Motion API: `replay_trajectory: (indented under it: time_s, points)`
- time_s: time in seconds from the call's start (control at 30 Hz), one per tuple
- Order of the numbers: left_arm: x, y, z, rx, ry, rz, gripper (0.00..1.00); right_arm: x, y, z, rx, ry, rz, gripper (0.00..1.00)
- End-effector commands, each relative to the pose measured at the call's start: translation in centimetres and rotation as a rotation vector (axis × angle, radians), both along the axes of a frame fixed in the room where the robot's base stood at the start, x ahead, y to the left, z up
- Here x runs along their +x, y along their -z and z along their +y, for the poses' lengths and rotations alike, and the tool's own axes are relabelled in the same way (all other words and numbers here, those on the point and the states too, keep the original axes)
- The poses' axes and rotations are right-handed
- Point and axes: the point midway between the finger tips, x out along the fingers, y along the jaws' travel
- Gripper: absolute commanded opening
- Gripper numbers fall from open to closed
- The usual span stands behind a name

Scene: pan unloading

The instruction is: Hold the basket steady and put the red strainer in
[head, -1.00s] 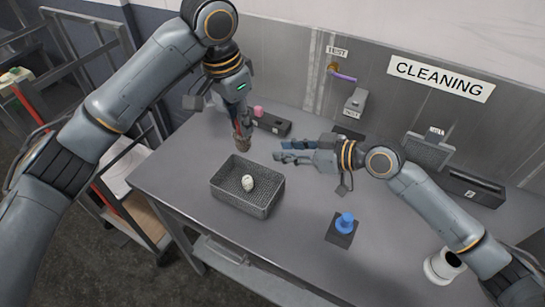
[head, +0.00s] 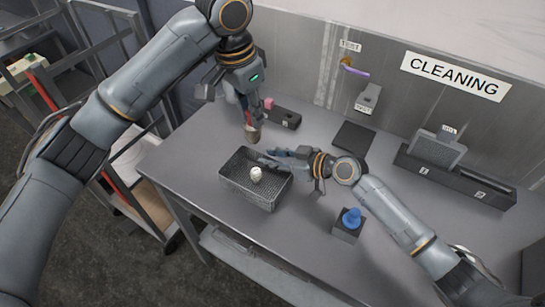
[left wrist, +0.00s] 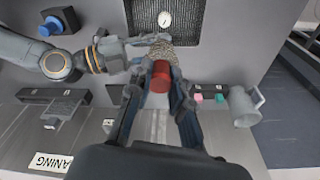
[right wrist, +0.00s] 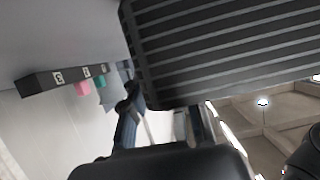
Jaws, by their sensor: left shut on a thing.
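The red strainer shows its red handle (left wrist: 160,76) between my left gripper's (left wrist: 158,88) fingers, with its mesh end (left wrist: 160,50) pointing away from them. In the head view my left gripper (head: 247,108) holds the strainer (head: 252,134) mesh end down, just behind the basket. The wire basket (head: 232,190) stands on the table with a small white object (head: 256,174) inside. My right gripper (head: 268,160) is at the basket's back right rim. Its fingers (right wrist: 165,118) look spread in the right wrist view, close to the basket's slatted wall (right wrist: 220,50). Contact with the rim is unclear.
A dark box with a pink block (head: 269,103) lies behind the strainer. A blue object (head: 350,218) sits on a dark block right of the basket. A black pad (head: 355,138) and a long dark rack (head: 470,185) stand along the back. The left wrist view shows a grey mug (left wrist: 245,105).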

Motion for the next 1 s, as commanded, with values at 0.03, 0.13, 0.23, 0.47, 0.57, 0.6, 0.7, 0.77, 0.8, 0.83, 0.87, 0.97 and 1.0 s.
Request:
replay_trajectory:
  time_s: [0.03, 0.13, 0.23, 0.47, 0.57, 0.6, 0.7, 0.77, 0.8, 0.83, 0.87, 0.97, 1.0]
  points:
    - [0.0, 0.0, 0.0, 0.000, 0.000, 0.000, 0.00, 0.0, 0.0, 0.0, 0.000, 0.000, 0.000, 0.29]
    - [0.0, 0.0, 0.0, 0.000, 0.000, 0.000, 0.00, 0.0, 0.0, 0.0, 0.000, 0.000, 0.000, 0.29]
    - [0.0, 0.0, 0.0, 0.000, 0.000, 0.000, 0.00, 0.0, 0.0, 0.0, 0.000, 0.000, 0.000, 0.17]
    - [0.0, 0.0, 0.0, 0.000, 0.000, 0.000, 0.00, 0.0, 0.0, 0.0, 0.000, 0.000, 0.000, 0.00]
    - [0.0, 0.2, 0.1, 0.001, 0.000, -0.001, 0.00, 0.0, 0.0, 0.0, 0.000, 0.000, 0.000, 0.00]
    - [-0.1, 0.6, 0.2, 0.002, 0.000, -0.002, 0.00, 0.0, 0.0, 0.0, 0.000, 0.000, 0.000, 0.00]
    - [-0.6, 2.7, 0.7, 0.006, -0.002, -0.004, 0.00, 0.0, 0.0, 0.0, 0.001, 0.000, -0.001, 0.00]
    - [-1.0, 4.0, 1.0, 0.005, -0.001, -0.005, 0.00, 0.0, 0.0, 0.0, 0.001, 0.000, -0.001, 0.00]
    - [-1.3, 4.6, 1.2, 0.004, -0.001, -0.004, 0.00, 0.0, 0.0, 0.0, 0.001, 0.000, -0.001, 0.00]
    - [-1.5, 5.1, 1.2, 0.003, -0.001, -0.003, 0.00, 0.0, 0.0, 0.0, 0.001, 0.000, -0.001, 0.00]
    - [-1.6, 5.4, 1.3, 0.002, 0.000, -0.001, 0.00, 0.0, -0.1, 0.0, 0.001, 0.000, -0.001, 0.00]
    - [-1.8, 6.1, 1.4, -0.001, 0.000, 0.001, 0.00, 0.0, -0.1, 0.0, 0.001, 0.000, -0.001, 0.00]
    - [-1.9, 6.3, 1.4, -0.001, 0.000, 0.001, 0.00, 0.0, 0.0, 0.0, 0.001, 0.000, -0.001, 0.00]
